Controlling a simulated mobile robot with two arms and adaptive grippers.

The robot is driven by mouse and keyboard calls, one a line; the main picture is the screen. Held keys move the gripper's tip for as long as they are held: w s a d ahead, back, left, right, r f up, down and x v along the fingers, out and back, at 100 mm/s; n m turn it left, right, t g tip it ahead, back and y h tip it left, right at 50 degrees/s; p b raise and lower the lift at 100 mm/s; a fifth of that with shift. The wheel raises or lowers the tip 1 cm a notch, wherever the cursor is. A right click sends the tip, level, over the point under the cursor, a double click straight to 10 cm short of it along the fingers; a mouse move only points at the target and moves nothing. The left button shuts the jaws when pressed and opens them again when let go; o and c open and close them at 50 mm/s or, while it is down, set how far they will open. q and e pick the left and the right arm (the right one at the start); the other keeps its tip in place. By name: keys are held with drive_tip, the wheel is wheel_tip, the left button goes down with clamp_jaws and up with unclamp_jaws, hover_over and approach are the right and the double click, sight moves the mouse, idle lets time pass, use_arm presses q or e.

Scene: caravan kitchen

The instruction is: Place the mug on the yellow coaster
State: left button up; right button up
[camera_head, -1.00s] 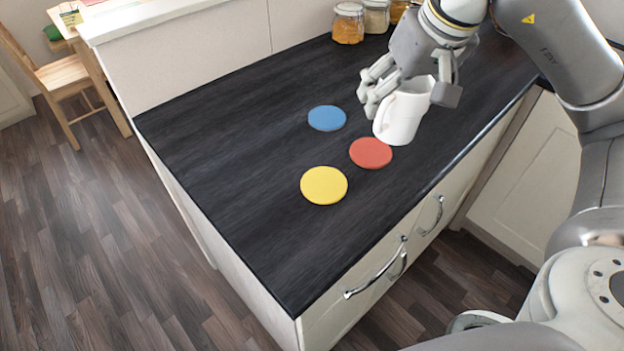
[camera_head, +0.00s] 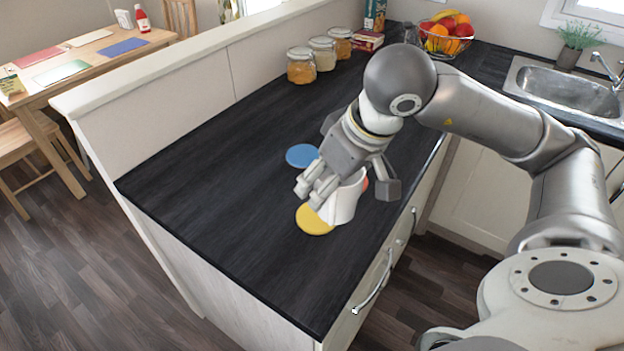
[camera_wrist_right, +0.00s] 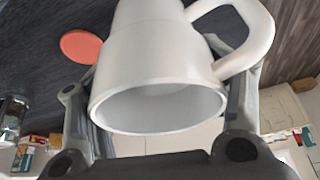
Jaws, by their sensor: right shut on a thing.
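The white mug (camera_head: 343,203) is held in my right gripper (camera_head: 350,187), whose fingers are on either side of it. In the right wrist view the mug (camera_wrist_right: 155,65) fills the middle between the fingers, its rim toward the camera and its handle to the right. In the head view the mug overlaps the right edge of the yellow coaster (camera_head: 311,222). I cannot tell whether it touches the coaster or hangs above it. My left gripper is not in view.
A blue coaster (camera_head: 301,156) lies just behind the yellow one. A red coaster (camera_wrist_right: 81,47) is mostly hidden by my gripper in the head view. Jars (camera_head: 301,66) and a fruit basket (camera_head: 444,38) stand far back. The dark counter (camera_head: 215,200) is clear on the left.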

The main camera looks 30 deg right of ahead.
drive_tip(key=w+f, duration=0.2)
drive_tip(key=w+d+f+p, duration=0.1)
drive_tip(key=w+f, duration=0.1)
drive_tip(key=w, duration=0.1)
drive_tip(key=w+f, duration=0.2)
drive_tip(key=f, duration=0.1)
drive_tip(key=shift+w+d+f+p, duration=0.1)
drive_tip(key=shift+w+d+p, duration=0.2)
wheel_tip(320, 180, down, 3)
drive_tip(key=shift+w+p, duration=0.15)
drive_tip(key=shift+p, duration=0.5)
drive_tip(key=shift+f, duration=0.15)
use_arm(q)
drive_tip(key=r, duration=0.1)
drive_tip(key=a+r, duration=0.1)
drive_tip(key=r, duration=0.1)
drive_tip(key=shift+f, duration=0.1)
use_arm(e)
drive_tip(key=shift+f+b, duration=0.2)
drive_tip(key=shift+b, duration=0.1)
drive_tip(key=o, duration=1.2)
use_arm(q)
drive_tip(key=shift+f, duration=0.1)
